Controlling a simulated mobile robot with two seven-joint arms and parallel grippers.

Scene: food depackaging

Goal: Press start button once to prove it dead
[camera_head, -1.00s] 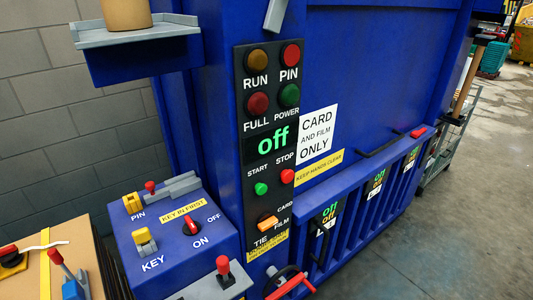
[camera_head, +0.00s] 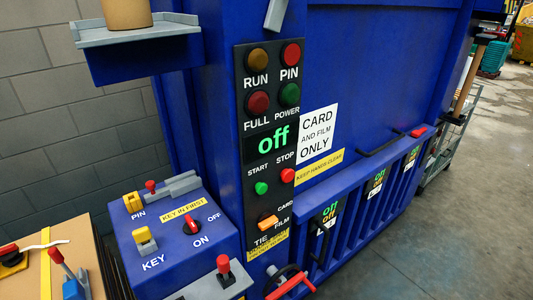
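The green start button (camera_head: 261,188) sits under the word START on the black control panel (camera_head: 253,210) of a blue machine. The red stop button (camera_head: 287,175) is to its right, under the word STOP. Above them a display (camera_head: 272,141) reads "off" in green. The RUN lamp (camera_head: 257,59), PIN lamp (camera_head: 291,54), FULL lamp (camera_head: 257,103) and POWER lamp (camera_head: 289,94) look dim. An orange CARD/FILM switch (camera_head: 267,222) is lower on the panel. Neither of my grippers can be made out in this view.
A blue box (camera_head: 170,240) at lower left carries a yellow key block (camera_head: 144,240), a red ON/OFF rotary switch (camera_head: 192,224) and a yellow pin block (camera_head: 132,203). A grey shelf (camera_head: 135,31) juts out at upper left. Concrete floor (camera_head: 440,230) is clear at right.

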